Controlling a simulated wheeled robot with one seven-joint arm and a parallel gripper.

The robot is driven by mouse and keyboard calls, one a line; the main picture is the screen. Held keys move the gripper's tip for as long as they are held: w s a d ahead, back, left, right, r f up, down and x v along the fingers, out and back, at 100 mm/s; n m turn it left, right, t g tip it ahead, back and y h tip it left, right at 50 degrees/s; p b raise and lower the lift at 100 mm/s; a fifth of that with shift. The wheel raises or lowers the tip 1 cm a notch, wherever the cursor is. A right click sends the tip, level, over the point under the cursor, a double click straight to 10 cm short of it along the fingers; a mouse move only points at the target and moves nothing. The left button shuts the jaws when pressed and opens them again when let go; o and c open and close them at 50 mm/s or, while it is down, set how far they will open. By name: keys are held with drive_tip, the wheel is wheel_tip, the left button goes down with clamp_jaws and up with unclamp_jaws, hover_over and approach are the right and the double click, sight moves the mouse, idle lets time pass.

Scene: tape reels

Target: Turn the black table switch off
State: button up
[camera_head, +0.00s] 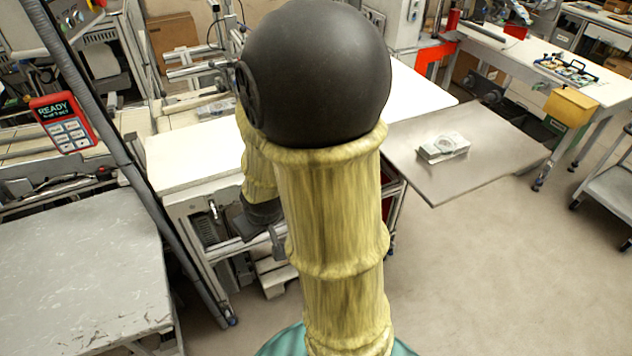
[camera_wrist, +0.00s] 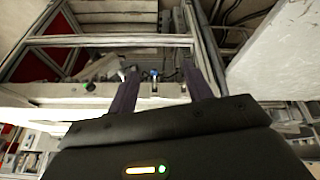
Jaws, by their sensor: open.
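I cannot clearly make out a black table switch in either view. In the wrist view a small green button or light (camera_wrist: 89,87) sits on a pale beam left of my gripper; I cannot tell whether it belongs to the switch. My gripper (camera_wrist: 160,88) is open, its two dark fingers apart. Between and beyond them is a small blue-topped part (camera_wrist: 154,74), apart from the fingers. In the head view my gripper (camera_head: 264,228) is at the front of the white table (camera_head: 195,160), partly hidden behind my yellow arm. The arm also covers part of that table's front.
A grey table (camera_head: 80,270) stands at left, beside a slanted dark post (camera_head: 130,170) and a red READY panel (camera_head: 64,124). At right a grey board (camera_head: 480,178) holds a small pale block (camera_head: 443,148). The floor (camera_head: 520,280) at lower right is clear.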

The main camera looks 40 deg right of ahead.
drive_tip(key=w+d+f+t+b, duration=0.2)
drive_tip(key=d+f+t, duration=0.1)
drive_tip(key=d+f, duration=0.35)
drive_tip(key=w+d+f+t+b, duration=0.3)
drive_tip(key=d+f, duration=0.2)
drive_tip(key=d, duration=0.3)
drive_tip(key=s+d+f+m+t+h+b, duration=0.2)
drive_tip(key=s+d+m+t+h+b, duration=0.1)
drive_tip(key=s+d+t, duration=0.3)
drive_tip(key=d, duration=0.2)
drive_tip(key=shift+s+d+t+h, duration=0.3)
drive_tip(key=shift+s+d+t, duration=0.1)
drive_tip(key=shift+w+b, duration=0.15)
drive_tip(key=shift+b, duration=0.55)
drive_tip(key=w+b, duration=0.1)
drive_tip(key=b, duration=0.5)
drive_tip(key=shift+w+d+f, duration=0.2)
drive_tip(key=shift+w+d, duration=0.15)
drive_tip(key=b, duration=0.3)
drive_tip(key=shift+w, duration=0.4)
